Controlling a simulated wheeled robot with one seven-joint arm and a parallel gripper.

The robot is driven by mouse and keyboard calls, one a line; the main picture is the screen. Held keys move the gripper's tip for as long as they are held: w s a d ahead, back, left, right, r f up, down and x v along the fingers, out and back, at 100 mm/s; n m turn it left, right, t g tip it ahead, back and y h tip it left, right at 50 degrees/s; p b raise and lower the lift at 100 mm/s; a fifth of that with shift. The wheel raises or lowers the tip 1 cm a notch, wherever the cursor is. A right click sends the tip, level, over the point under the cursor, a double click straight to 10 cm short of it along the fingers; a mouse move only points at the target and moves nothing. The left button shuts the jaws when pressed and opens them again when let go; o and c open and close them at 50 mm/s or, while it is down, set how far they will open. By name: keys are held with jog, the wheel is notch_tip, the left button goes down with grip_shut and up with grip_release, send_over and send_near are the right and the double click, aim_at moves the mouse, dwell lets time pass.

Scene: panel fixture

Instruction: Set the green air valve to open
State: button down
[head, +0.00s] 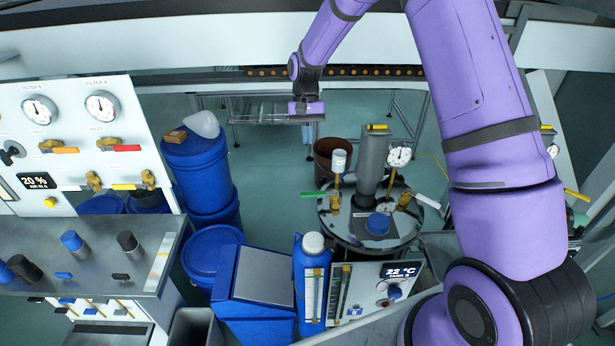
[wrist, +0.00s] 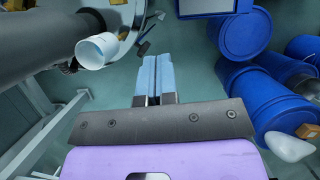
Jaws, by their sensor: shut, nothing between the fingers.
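The green air valve has a green lever handle (head: 312,194) and a brass body (head: 335,203) at the left side of the round metal tank lid (head: 355,235). The lever points left in the head view, away from the tank. My gripper (head: 307,134) hangs above and behind it in the head view, apart from the valve. In the wrist view its two light blue fingers (wrist: 156,62) are together with nothing between them. I cannot make out the green lever in the wrist view.
A grey cylinder (head: 373,160), a dial gauge (head: 399,157) and a white-handled lever (head: 427,200) stand on the tank lid. A white cup-like part (wrist: 97,50) shows close by in the wrist view. Blue drums (head: 197,170) stand left. A panel with coloured levers (head: 75,130) is at far left.

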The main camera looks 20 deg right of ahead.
aim_at(320, 194)
jog(key=s+a+f, duration=0.2)
jog(key=s+f, duration=0.5)
jog(key=f, duration=0.2)
jog(key=shift+s+f, duration=0.15)
jog(key=shift+f, duration=0.1)
